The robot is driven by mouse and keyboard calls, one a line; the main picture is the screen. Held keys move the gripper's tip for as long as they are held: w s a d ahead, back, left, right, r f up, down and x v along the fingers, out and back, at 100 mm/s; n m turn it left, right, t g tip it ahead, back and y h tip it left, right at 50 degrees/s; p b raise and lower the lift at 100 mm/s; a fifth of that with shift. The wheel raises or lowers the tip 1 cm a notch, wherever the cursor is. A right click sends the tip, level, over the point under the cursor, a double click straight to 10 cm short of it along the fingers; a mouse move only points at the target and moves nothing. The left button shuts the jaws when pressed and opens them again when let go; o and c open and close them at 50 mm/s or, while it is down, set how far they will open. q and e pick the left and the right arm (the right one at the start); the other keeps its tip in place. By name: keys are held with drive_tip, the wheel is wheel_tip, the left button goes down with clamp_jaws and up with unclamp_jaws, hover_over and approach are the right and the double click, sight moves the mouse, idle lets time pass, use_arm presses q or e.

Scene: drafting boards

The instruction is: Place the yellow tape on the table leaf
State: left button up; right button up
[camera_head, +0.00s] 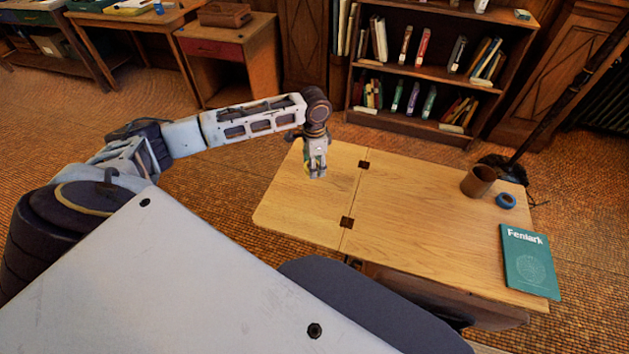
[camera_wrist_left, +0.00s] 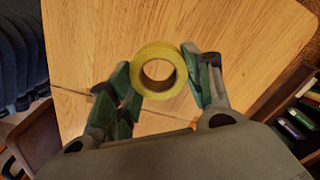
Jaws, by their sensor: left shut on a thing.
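The yellow tape (camera_wrist_left: 146,82) is a round roll, held between the two fingers of my left gripper (camera_wrist_left: 160,84) in the left wrist view. In the head view my left gripper (camera_head: 315,172) hangs pointing down over the table leaf (camera_head: 293,212), the hinged left part of the wooden table. Only a sliver of the yellow tape (camera_head: 306,168) shows there beside the fingers. I cannot tell whether the tape touches the leaf. My right gripper is not in view.
On the main tabletop (camera_head: 425,222) stand a brown cup (camera_head: 478,181), a blue tape roll (camera_head: 506,201) and a teal book (camera_head: 530,262). Dark hinges (camera_head: 347,222) mark the leaf's seam. A bookshelf (camera_head: 428,75) stands behind. The leaf's front part is clear.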

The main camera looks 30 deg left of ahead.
sight(314, 186)
use_arm(q)
wheel_tip(314, 186, down, 3)
drive_tip(key=shift+f, duration=0.25)
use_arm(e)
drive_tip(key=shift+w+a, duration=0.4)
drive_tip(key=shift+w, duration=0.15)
use_arm(q)
drive_tip(key=shift+f, duration=0.55)
wheel_tip(314, 186, down, 3)
drive_tip(key=shift+b, duration=0.4)
drive_tip(key=shift+f, duration=0.45)
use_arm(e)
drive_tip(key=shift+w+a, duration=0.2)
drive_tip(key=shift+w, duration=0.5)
use_arm(q)
drive_tip(key=shift+f, duration=0.1)
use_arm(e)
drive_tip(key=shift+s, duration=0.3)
